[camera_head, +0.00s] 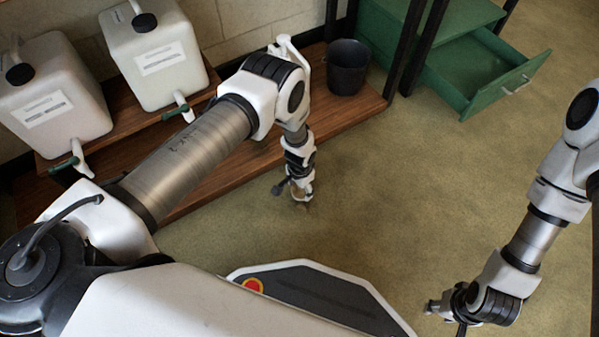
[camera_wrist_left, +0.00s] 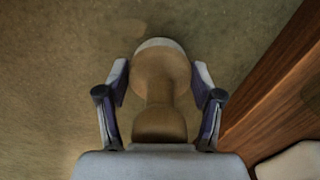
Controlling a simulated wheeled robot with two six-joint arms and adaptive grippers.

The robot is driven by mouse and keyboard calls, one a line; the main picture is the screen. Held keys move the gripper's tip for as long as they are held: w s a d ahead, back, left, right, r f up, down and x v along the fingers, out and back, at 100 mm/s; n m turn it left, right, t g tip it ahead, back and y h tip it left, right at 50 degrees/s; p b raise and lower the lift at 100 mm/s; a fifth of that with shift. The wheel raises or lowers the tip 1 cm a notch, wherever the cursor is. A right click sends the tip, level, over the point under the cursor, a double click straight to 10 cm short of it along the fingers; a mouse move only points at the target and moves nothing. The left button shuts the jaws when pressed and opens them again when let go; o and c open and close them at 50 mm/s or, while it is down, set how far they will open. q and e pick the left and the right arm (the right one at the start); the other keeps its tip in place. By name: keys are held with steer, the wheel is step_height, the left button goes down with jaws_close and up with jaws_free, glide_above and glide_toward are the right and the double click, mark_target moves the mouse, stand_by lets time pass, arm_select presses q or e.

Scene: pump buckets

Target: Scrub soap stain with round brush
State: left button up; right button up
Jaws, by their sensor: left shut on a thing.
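In the left wrist view, a round brush with a brown wooden body and a pale rim (camera_wrist_left: 160,75) sits between the two fingers of my left gripper (camera_wrist_left: 160,95). The fingers are shut on the brush. In the head view my left gripper (camera_head: 301,196) points down at the greenish floor, in front of the wooden shelf; the brush is barely visible there.
A low wooden shelf (camera_head: 345,112) holds two white jugs with taps (camera_head: 155,55) (camera_head: 50,95) and a dark bucket (camera_head: 347,66). A green cabinet has an open drawer (camera_head: 500,75) at the upper right. The floor (camera_head: 420,190) between the arms is clear.

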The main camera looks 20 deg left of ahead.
arm_select(q)
steer(key=shift+r+p, duration=2.2)
steer(key=shift+r, duration=0.6)
